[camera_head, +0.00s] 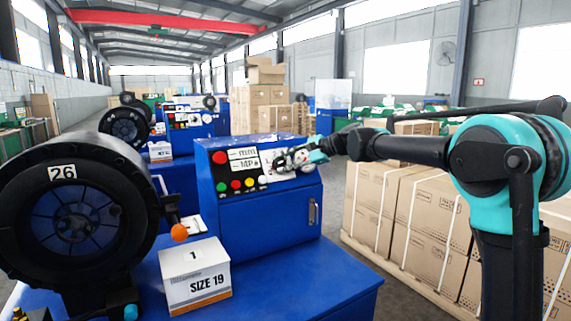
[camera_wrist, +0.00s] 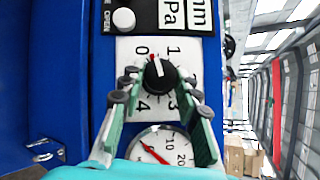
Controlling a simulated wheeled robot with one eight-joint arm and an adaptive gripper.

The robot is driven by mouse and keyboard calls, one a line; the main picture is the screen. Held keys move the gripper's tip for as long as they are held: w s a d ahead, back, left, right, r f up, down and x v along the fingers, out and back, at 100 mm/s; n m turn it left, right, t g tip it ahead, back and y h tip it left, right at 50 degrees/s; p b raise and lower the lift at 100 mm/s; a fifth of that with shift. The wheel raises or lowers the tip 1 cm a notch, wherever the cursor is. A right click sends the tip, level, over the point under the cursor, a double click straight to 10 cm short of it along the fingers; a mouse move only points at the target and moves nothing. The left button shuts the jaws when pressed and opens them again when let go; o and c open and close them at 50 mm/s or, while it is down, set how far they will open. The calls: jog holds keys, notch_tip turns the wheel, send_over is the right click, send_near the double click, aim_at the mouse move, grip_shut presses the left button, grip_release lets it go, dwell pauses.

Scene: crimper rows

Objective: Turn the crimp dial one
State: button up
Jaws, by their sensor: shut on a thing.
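The crimp dial is a black round knob (camera_wrist: 159,80) on a white plate (camera_wrist: 127,49) marked with the numbers 0, 1, 3 and 4. A white line on the knob points up toward the gap between 0 and 1, near a small red mark. My gripper (camera_wrist: 157,86) has its fingers on both sides of the knob and is shut on it. In the head view my gripper (camera_head: 297,158) is at the sloped panel of the blue cabinet (camera_head: 265,222) and hides the knob.
A gauge (camera_wrist: 160,147) sits below the dial, between my fingers. The panel carries coloured buttons (camera_head: 236,184) and displays (camera_head: 242,159). A black crimper head marked 26 (camera_head: 80,220) and a box marked SIZE 19 (camera_head: 196,277) stand to the left. Strapped cartons (camera_head: 420,220) are at right.

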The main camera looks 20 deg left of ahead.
jog(key=shift+a+r+n+g+h, duration=0.1)
jog(key=shift+n+g+h, duration=0.45)
jog(key=shift+n, duration=0.75)
jog(key=shift+h, duration=0.25)
jog(key=o, duration=1.2)
jog(key=shift+c, duration=0.2)
jog(key=v, duration=1.2)
